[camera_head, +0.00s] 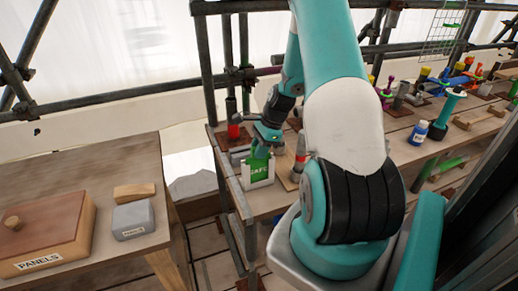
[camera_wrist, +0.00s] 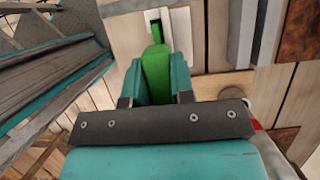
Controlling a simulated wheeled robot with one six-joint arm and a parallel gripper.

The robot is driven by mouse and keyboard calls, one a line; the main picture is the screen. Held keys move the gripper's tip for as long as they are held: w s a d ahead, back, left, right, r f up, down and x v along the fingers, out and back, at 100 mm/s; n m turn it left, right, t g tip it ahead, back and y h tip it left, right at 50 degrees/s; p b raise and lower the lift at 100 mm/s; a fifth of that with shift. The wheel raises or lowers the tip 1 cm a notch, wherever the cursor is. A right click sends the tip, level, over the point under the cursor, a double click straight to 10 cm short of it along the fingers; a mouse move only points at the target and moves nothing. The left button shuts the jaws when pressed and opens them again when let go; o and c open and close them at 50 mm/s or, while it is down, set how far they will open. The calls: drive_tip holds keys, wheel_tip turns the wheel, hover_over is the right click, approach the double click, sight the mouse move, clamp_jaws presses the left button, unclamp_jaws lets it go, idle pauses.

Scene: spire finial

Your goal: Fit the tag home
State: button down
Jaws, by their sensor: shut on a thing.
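A green tag (camera_head: 258,169) with white lettering, seemingly "SAFE", shows within a white holder (camera_head: 246,184) at the near left end of the far bench. My gripper (camera_head: 264,147) is above it, shut on the tag's upper part. In the wrist view, the green tag (camera_wrist: 156,66) is between the two teal fingers of my gripper (camera_wrist: 156,84). Its narrow far end (camera_wrist: 156,32) meets a dark slot in the white holder (camera_wrist: 181,22). The tag appears partly inside the holder; how deep it sits cannot be told.
Beside the holder stand a grey-and-red cylinder (camera_head: 300,155) and a red piece (camera_head: 233,132). A nearer table (camera_head: 100,160) carries a box marked PANELS (camera_head: 45,225) and a grey block (camera_head: 132,220). Scaffold tubes (camera_head: 207,75) rise behind the bench.

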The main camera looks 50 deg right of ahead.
drive_tip(key=shift+c, duration=1.5)
unclamp_jaws()
drive_tip(key=shift+r, duration=0.15)
drive_tip(key=p+v, duration=0.7)
drive_tip(key=v, duration=0.1)
drive_tip(key=shift+r, duration=0.35)
drive_tip(key=shift+s+d, duration=0.1)
